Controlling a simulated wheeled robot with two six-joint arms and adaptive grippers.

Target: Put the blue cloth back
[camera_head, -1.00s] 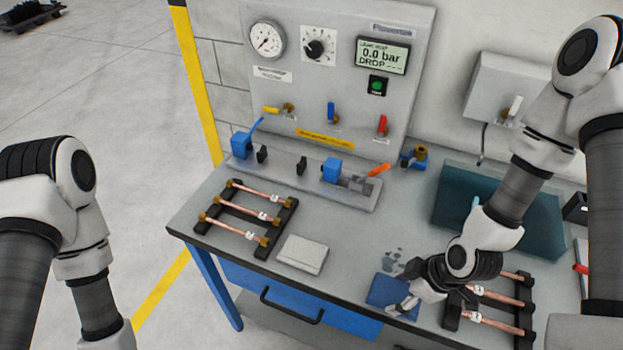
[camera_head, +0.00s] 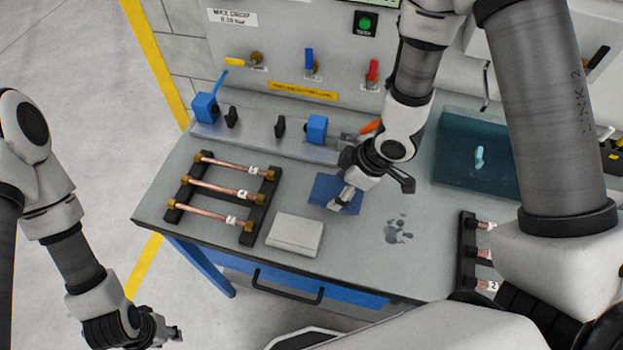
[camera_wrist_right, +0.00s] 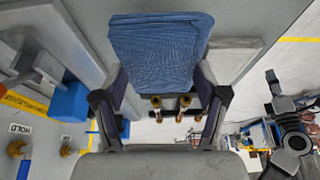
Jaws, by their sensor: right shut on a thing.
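The blue cloth (camera_head: 327,189) is a folded square over the bench, behind the white folded pad (camera_head: 294,233) and in front of the blue clamp. My right gripper (camera_head: 346,198) is shut on the cloth at its right side. In the right wrist view, the cloth (camera_wrist_right: 160,48) lies between the fingers of my right gripper (camera_wrist_right: 160,108). I cannot tell whether the cloth touches the bench. A dark wet patch (camera_head: 398,230) lies on the bench to the right of the cloth. My left gripper (camera_head: 172,333) is low at the left, off the bench; its jaws are unclear.
A black rack with copper tubes (camera_head: 222,195) stands at the left, and another rack (camera_head: 467,255) is partly hidden by my right arm. A fixture with blue clamps (camera_head: 316,128) lies along the back.

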